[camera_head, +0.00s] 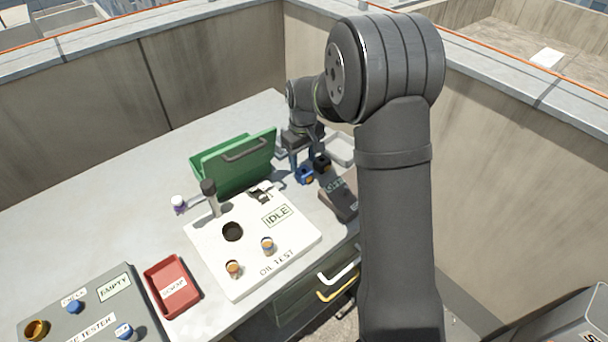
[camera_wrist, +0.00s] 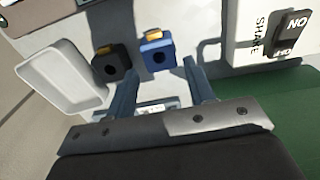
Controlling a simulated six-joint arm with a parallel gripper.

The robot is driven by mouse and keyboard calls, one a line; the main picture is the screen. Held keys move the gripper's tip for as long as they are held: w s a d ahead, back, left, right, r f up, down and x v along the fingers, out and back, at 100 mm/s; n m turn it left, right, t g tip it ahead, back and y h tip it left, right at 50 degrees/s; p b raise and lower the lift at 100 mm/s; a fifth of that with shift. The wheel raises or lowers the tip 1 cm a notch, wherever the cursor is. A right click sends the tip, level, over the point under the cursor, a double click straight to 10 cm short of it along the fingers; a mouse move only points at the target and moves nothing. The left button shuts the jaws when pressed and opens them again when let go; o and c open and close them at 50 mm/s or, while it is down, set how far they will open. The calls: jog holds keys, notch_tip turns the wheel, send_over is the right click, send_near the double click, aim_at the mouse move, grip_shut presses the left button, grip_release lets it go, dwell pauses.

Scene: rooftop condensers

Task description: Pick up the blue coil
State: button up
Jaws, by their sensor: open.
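The blue coil (camera_head: 304,176) is a small blue block with a dark round hole and an orange-brown top piece. It stands on the grey worktop beside the green box. In the wrist view the blue coil (camera_wrist: 157,60) lies in line with the gap between my fingertips. My gripper (camera_head: 304,164) is open and empty, with its fingers (camera_wrist: 159,70) pointing at the coil, one to each side in the picture. I cannot tell whether the fingertips are level with it. A similar black coil (camera_wrist: 111,66) stands close on its left, just beyond the left finger; it also shows in the head view (camera_head: 322,162).
A pale tray (camera_wrist: 68,78) lies left of the black coil. The green box (camera_head: 225,165) with its raised lid stands close to my gripper. The white oil test panel (camera_head: 205,250), a dark device (camera_head: 338,197) and a red tray (camera_head: 172,311) are nearer. The worktop's left side is clear.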

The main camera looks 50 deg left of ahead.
aim_at(304, 171)
jog(key=f, duration=0.5)
jog(key=shift+d, duration=0.2)
jog(key=c, duration=0.9)
jog(key=shift+o, duration=0.2)
